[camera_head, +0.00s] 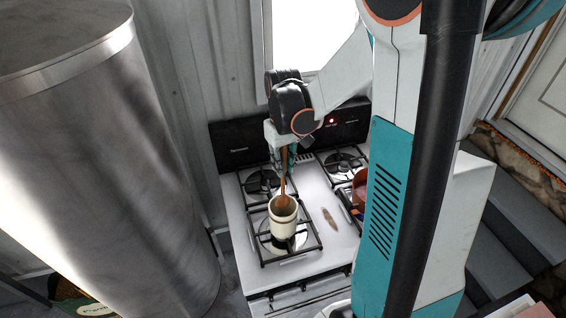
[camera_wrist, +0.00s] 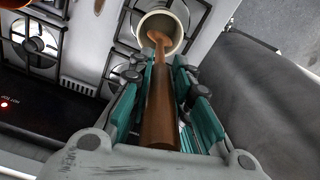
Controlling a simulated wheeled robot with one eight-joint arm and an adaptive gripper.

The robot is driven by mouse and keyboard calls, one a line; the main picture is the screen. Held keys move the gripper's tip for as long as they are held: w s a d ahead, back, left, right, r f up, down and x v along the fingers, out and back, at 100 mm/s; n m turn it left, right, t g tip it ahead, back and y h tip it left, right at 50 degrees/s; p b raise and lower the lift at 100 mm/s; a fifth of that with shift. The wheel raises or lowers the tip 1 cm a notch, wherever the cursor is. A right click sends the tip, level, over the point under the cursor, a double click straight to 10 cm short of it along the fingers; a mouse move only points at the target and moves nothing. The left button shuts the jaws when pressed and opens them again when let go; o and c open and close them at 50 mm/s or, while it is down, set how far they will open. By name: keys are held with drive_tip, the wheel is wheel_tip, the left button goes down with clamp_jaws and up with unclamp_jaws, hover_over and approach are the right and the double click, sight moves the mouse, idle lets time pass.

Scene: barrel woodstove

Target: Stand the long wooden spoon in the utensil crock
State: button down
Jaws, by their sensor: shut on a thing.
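The long wooden spoon (camera_head: 284,186) is held upright, bowl end down, in my gripper (camera_head: 288,163). Its brown handle (camera_wrist: 160,112) runs between the teal fingers of my gripper (camera_wrist: 165,82) in the wrist view. The cream utensil crock (camera_head: 284,232) stands upright on the front left burner grate, below my gripper. The spoon's lower end shows at the crock's open mouth, within the rim in both views. The crock (camera_wrist: 178,16) is at the top of the wrist view. I cannot tell how deep the spoon reaches or whether it touches the crock.
The white stove top (camera_head: 312,192) has black grates around the crock. A reddish pot (camera_head: 360,187) sits to the right, partly behind my arm. A small brown, elongated item (camera_head: 329,218) lies right of the crock. A large metal cylinder (camera_head: 120,170) stands left of the stove.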

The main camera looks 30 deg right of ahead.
sight(283, 149)
drive_tip(key=shift+f+b, duration=2.75)
drive_tip(key=shift+f, duration=0.6)
drive_tip(key=c, duration=1.4)
unclamp_jaws()
drive_tip(key=shift+r, duration=0.15)
wheel_tip(283, 149, up, 12)
drive_tip(key=shift+f, duration=0.1)
